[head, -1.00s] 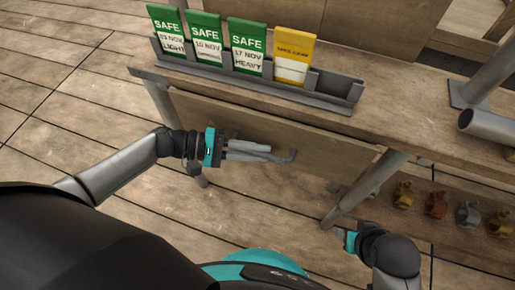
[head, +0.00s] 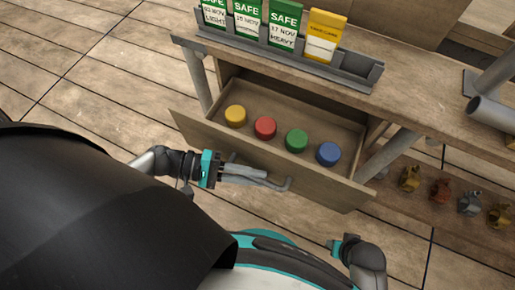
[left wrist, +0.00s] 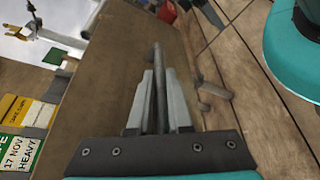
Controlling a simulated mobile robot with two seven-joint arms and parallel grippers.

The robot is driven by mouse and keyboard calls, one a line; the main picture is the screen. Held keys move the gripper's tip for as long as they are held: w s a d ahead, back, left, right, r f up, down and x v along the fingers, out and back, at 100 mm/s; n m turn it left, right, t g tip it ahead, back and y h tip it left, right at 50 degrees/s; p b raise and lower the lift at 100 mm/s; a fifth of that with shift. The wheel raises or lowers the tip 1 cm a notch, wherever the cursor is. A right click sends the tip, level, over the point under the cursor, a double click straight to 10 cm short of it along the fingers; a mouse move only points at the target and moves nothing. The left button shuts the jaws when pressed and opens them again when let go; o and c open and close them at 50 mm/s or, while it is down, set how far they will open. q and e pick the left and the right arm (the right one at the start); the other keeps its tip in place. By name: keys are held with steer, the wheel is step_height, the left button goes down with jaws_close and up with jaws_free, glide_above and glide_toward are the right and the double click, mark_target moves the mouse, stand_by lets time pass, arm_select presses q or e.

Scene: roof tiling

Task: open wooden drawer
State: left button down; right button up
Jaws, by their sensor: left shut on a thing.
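The wooden drawer (head: 330,191) stands well out from under the workbench in the head view. Inside it lie a yellow (head: 235,115), a red (head: 265,127), a green (head: 297,139) and a blue (head: 328,153) round piece in a row. My left gripper (head: 262,177) is at the drawer's front, shut on the grey bar handle (head: 284,185). In the left wrist view the handle (left wrist: 158,75) runs between the two fingers, with the drawer front (left wrist: 110,85) beside it. My right gripper (head: 335,246) is low, apart from the drawer; its fingers are too small to read.
The workbench top (head: 410,105) carries a grey rack (head: 290,62) with green SAFE cards and one yellow card (head: 322,36). A metal tube (head: 490,110) lies at the right. Small metal parts (head: 440,190) sit on the lower shelf. Plank floor is clear at the left.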

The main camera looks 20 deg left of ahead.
arm_select(q)
steer(key=shift+s, duration=0.2)
arm_select(e)
steer(key=shift+f, duration=0.15)
arm_select(q)
steer(key=c, duration=0.8)
jaws_free()
steer(key=shift+c, duration=0.2)
steer(key=p+v, duration=0.2)
steer(key=v, duration=1.3)
steer(key=shift+a, duration=0.15)
arm_select(e)
steer(key=f, duration=0.1)
steer(key=s+d+f, duration=0.2)
steer(key=shift+s+f, duration=0.1)
steer(key=shift+f, duration=0.2)
arm_select(q)
steer(key=shift+s+r, duration=0.1)
